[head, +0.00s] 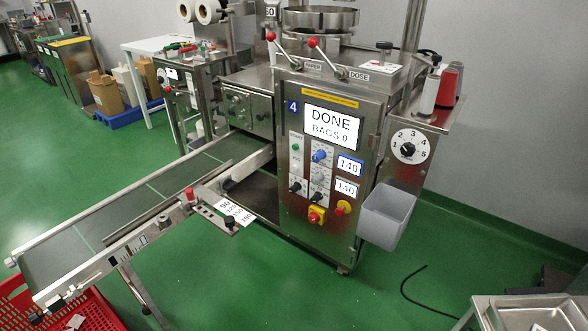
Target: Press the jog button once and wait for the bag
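The packing machine (270,232) stands in the middle of the view with its control panel facing me. Its screen (333,126) reads DONE, BAGS 0. Two displays (348,166) read 140. The small labels are too blurred to tell which control is the jog button. The conveyor belt (120,215) looks bare. Neither gripper is in view.
A red crate (100,306) stands under the belt's near-left end, with a pale piece in it. A grey bin (387,215) hangs right of the panel. A metal tray (530,314) is at bottom right. The green floor before the machine is mostly clear; a black cable lies right.

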